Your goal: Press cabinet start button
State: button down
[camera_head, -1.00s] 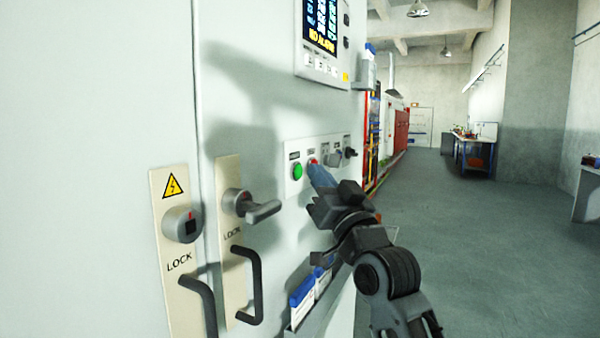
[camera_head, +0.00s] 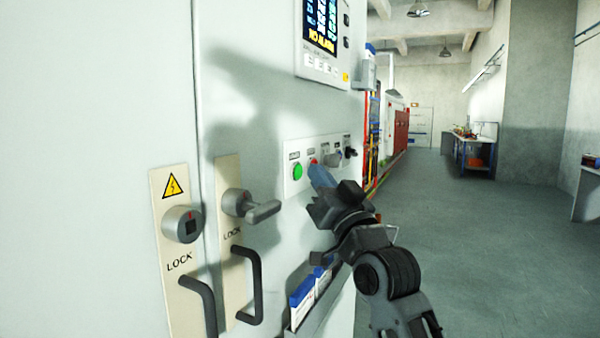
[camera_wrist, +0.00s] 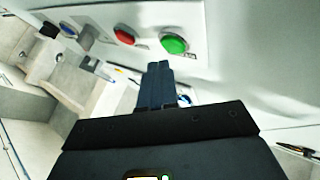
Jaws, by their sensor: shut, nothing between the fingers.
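The green button (camera_head: 297,171) sits at the left end of a white control panel (camera_head: 291,190) on the cabinet front. It also shows clearly in the wrist view (camera_wrist: 174,43). A red button (camera_head: 313,162) is to its right in the head view, partly hidden by my fingers; the wrist view shows it whole (camera_wrist: 125,35). My gripper (camera_head: 316,170) is shut and empty. Its blue-grey fingertips (camera_wrist: 159,66) point at the panel, just below the row and between the green and red buttons. They look apart from the green button; whether they touch the panel I cannot tell.
A turning lock handle (camera_head: 262,211) and a dark pull handle (camera_head: 252,287) stick out left of the panel. A rack of blue and white binders (camera_head: 303,292) hangs below. A display (camera_head: 320,26) is above. Open grey floor (camera_head: 480,250) lies to the right.

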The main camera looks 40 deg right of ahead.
jog(key=shift+w, duration=0.1)
jog(key=shift+w+a, duration=0.15)
jog(key=shift+w, duration=0.15)
jog(key=shift+w+a+p, duration=0.2)
jog(key=shift+w+p, duration=0.2)
jog(key=shift+w, duration=0.05)
dwell(0.7)
jog(key=shift+s+d, duration=0.1)
jog(key=shift+s, duration=0.05)
jog(key=shift+s+d+b, duration=0.2)
jog(key=shift+s+b, duration=0.3)
jog(key=shift+s, duration=0.2)
jog(key=shift+s+d+b, duration=0.3)
jog(key=shift+s+b, duration=0.1)
jog(key=shift+s, duration=0.4)
jog(key=shift+s+d+b, duration=0.3)
jog(key=shift+s+b, duration=0.15)
jog(key=shift+s, duration=0.3)
jog(key=shift+s+d+b, duration=0.3)
jog(key=shift+s+b, duration=0.1)
jog(key=shift+s, duration=0.4)
